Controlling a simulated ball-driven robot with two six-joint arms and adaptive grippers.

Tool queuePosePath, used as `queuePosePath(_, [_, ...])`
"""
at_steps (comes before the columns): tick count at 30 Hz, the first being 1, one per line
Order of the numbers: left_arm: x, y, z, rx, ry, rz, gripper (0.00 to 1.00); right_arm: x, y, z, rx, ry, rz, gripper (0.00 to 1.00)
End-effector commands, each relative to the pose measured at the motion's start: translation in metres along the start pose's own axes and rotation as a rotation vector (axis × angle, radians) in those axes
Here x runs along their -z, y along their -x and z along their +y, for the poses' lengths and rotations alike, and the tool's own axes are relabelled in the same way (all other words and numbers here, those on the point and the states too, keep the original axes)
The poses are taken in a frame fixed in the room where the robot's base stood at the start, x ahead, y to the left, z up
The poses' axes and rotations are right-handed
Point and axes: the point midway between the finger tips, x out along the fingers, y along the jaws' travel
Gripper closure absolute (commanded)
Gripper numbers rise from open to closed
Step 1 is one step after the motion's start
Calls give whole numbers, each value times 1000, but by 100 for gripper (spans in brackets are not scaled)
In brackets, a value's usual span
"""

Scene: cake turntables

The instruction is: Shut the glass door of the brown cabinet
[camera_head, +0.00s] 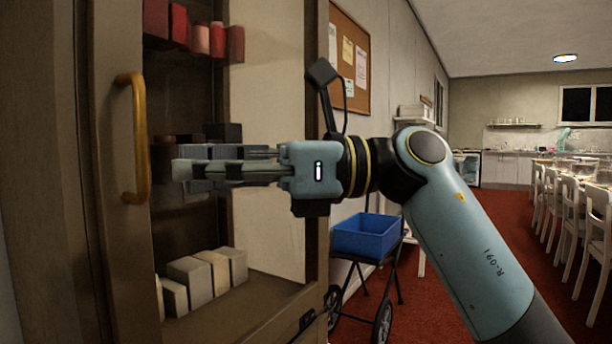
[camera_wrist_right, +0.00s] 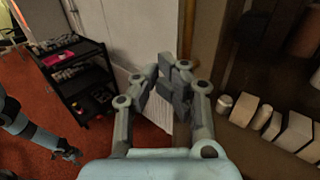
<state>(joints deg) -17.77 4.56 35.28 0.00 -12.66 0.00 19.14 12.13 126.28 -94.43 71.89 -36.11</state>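The brown cabinet (camera_head: 265,305) stands at the left in the head view, its shelves in plain sight. Its door (camera_head: 100,190) shows as a brown upright frame at the left edge and stands open; I cannot make out its glass. A brass-coloured bow handle (camera_head: 140,140) is on this frame. My right gripper (camera_head: 182,170) points left in front of the shelves, its tips a little right of the handle. In the right wrist view its fingers (camera_wrist_right: 163,82) come together with nothing seen between them. My left gripper appears small at the left there (camera_wrist_right: 73,154); its fingers are unclear.
Red items (camera_head: 200,38) and pale blocks (camera_head: 212,272) stand on the shelves. A blue crate (camera_head: 367,238) on a wheeled stand is right of the cabinet. A dark cart (camera_wrist_right: 75,75) shows in the wrist view. White chairs and a long table are far right, with red floor between.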

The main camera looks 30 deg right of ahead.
Motion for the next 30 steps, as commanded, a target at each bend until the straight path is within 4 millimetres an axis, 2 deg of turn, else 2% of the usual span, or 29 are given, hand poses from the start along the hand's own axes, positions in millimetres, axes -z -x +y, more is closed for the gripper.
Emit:
queuePosePath(3, [-5, 0, 1, -1, 0, -7, 60, 1, 13, 8, 0, -1, 6, 100])
queuePosePath(10, [17, -3, 0, 0, 1, 23, 60, 3, 40, 22, 0, 0, 10, 100])
queuePosePath(16, [19, -4, 0, 0, 1, 27, 60, 2, 61, 35, -2, 0, 9, 100])
queuePosePath(22, [12, -4, 0, 0, 1, 16, 60, 1, 72, 41, -1, 0, 4, 100])
queuePosePath(30, [8, -4, 0, 0, 0, 10, 60, 0, 76, 44, -1, -3, 2, 100])
